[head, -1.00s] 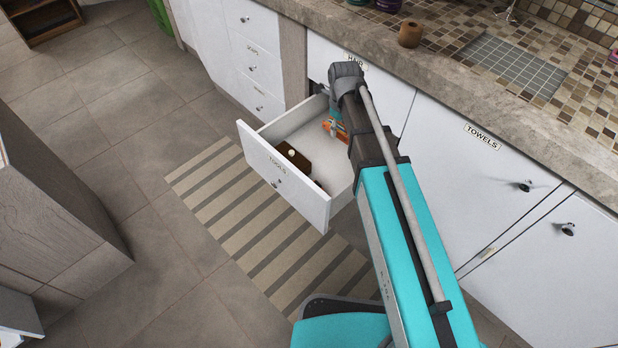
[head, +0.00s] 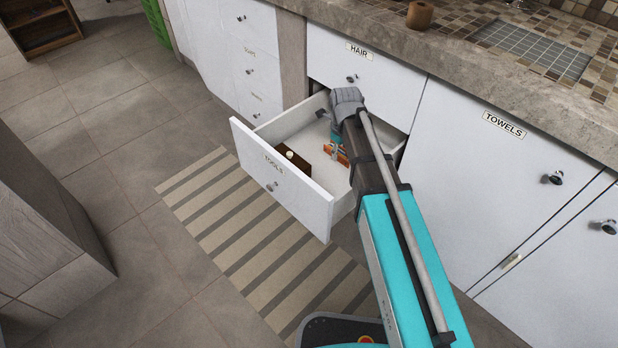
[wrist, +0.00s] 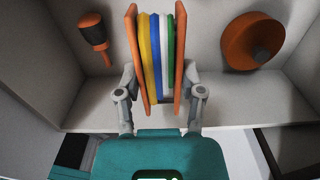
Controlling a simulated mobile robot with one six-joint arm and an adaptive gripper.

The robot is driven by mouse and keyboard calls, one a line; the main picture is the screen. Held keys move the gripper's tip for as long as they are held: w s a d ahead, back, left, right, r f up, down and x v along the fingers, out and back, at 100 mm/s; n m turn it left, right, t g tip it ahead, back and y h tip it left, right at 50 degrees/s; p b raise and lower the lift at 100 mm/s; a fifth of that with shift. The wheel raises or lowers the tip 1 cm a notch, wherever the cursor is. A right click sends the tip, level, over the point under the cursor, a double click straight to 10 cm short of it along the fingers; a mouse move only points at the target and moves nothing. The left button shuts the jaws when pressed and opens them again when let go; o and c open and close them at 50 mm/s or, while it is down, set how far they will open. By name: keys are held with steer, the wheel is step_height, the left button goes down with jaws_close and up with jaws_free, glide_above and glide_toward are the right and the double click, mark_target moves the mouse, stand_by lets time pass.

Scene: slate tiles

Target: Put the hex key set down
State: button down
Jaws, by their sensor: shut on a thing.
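The hex key set (wrist: 155,50) has orange side plates with yellow, blue, white and green bands between them. My gripper (wrist: 160,88) is shut on it, with one finger at each orange side. In the wrist view it stands upright over the pale drawer floor; I cannot tell whether it touches it. In the head view an orange part of it (head: 342,157) shows beside my arm, inside the open drawer (head: 285,187) labelled TOOLS. My arm hides the rest.
In the wrist view, an orange and black handled thing (wrist: 95,38) lies left and a round orange thing with a dark centre (wrist: 252,42) lies right. A dark brown thing (head: 295,160) sits near the drawer front. Drawer walls surround my gripper.

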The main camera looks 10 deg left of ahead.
steer(key=shift+f, duration=0.15)
steer(key=b, duration=0.6)
glide_above(337, 178)
step_height(337, 178, down, 6)
stand_by(0.6)
steer(key=shift+f+b, duration=1.9)
steer(key=shift+b, duration=0.1)
steer(key=shift+f, duration=0.1)
steer(key=shift+c, duration=1)
jaws_free()
